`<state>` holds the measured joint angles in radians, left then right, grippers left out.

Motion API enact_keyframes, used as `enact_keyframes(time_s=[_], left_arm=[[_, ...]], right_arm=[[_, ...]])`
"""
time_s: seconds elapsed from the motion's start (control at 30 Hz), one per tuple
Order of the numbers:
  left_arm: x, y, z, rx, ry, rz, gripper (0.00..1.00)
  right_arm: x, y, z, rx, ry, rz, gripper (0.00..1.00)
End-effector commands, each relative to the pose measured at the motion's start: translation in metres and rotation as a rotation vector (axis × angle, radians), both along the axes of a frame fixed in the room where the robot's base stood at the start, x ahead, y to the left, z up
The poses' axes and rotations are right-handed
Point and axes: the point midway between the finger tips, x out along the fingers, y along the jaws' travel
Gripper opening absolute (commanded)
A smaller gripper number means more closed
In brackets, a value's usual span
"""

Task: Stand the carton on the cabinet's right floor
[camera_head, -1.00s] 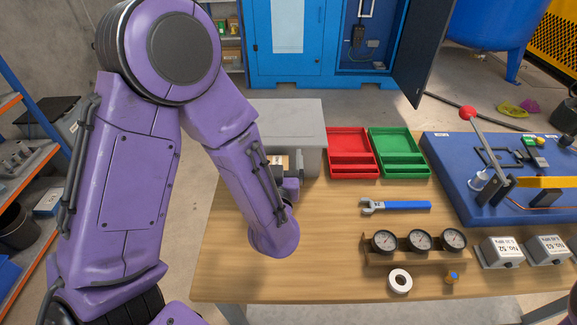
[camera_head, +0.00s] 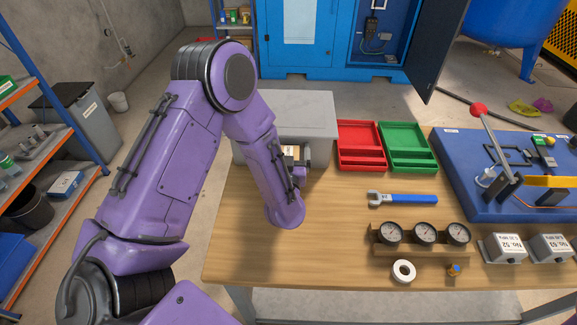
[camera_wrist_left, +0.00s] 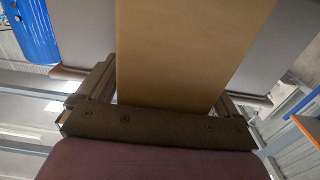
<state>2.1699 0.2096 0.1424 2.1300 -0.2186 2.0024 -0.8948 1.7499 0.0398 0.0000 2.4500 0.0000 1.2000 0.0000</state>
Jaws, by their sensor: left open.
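The carton (camera_head: 290,151) shows as a small tan and white patch at the open front of the grey cabinet (camera_head: 285,103) on the table. My left arm hides most of the cabinet's opening and its inside floor. My left gripper (camera_head: 302,160) is at the cabinet's front, beside the carton. In the left wrist view the carton's plain tan face (camera_wrist_left: 190,45) fills the space between the open fingers (camera_wrist_left: 165,90). I cannot tell whether the carton rests on the cabinet's floor. My right gripper is not in view.
A red tray (camera_head: 361,163) and a green tray (camera_head: 408,162) stand right of the cabinet. A blue wrench (camera_head: 405,199), a gauge rack (camera_head: 424,245) and a tape roll (camera_head: 403,271) lie in front. A blue lever panel (camera_head: 465,203) is at right.

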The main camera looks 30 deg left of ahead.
Motion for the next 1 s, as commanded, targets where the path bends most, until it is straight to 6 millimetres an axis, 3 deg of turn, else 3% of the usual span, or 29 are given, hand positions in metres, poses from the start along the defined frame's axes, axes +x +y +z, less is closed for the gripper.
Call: enact_keyframes(time_s=[0.03, 0.2, 0.3, 0.67, 1.0], left_arm=[[0.000, 0.000, 0.000, 0.000, 0.000, 0.000, 0.94], [0.000, 0.000, 0.000, -0.001, -0.001, 0.000, 0.38], [0.000, 0.000, 0.001, 0.000, -0.001, 0.000, 0.27], [-0.007, -0.005, 0.007, 0.001, -0.003, -0.001, 0.27], [-0.007, -0.005, 0.063, -0.001, -0.006, 0.000, 0.27]], right_arm=[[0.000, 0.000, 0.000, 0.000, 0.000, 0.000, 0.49], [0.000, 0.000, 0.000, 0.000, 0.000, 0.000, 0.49], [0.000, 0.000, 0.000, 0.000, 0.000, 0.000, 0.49], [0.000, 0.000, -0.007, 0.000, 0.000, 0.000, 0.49], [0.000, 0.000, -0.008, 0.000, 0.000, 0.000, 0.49]])
